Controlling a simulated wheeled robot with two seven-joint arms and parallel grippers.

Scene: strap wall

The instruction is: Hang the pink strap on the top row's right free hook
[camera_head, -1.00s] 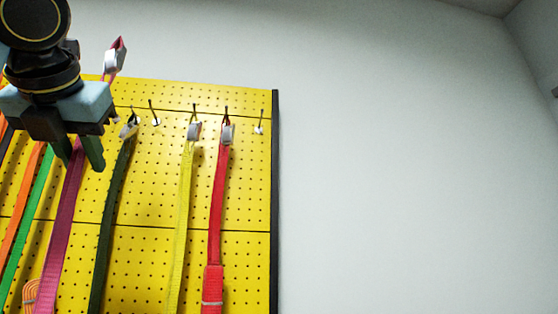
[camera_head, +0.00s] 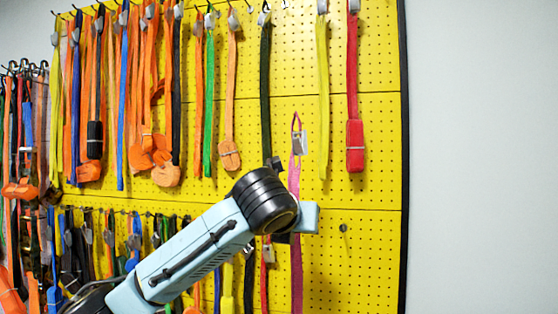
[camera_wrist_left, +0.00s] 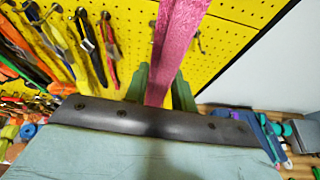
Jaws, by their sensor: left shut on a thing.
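The pink strap (camera_head: 296,270) hangs upright in front of the yellow pegboard, its loop and light tag above my left gripper and its tail below. My left gripper (camera_head: 283,238) is mostly hidden behind its own wrist in the head view. In the left wrist view its two green fingers (camera_wrist_left: 160,92) are shut on the pink strap (camera_wrist_left: 174,45). An empty hook (camera_head: 285,4) in the top row just shows at the upper edge, between the dark green and yellow straps. My right gripper is not in view.
The yellow pegboard (camera_head: 375,180) ends at a dark right edge. Dark green (camera_head: 265,80), yellow (camera_head: 323,100) and red (camera_head: 353,80) straps hang near the pink one. A bare lower hook (camera_head: 343,228) sits at the right. Many straps crowd the left.

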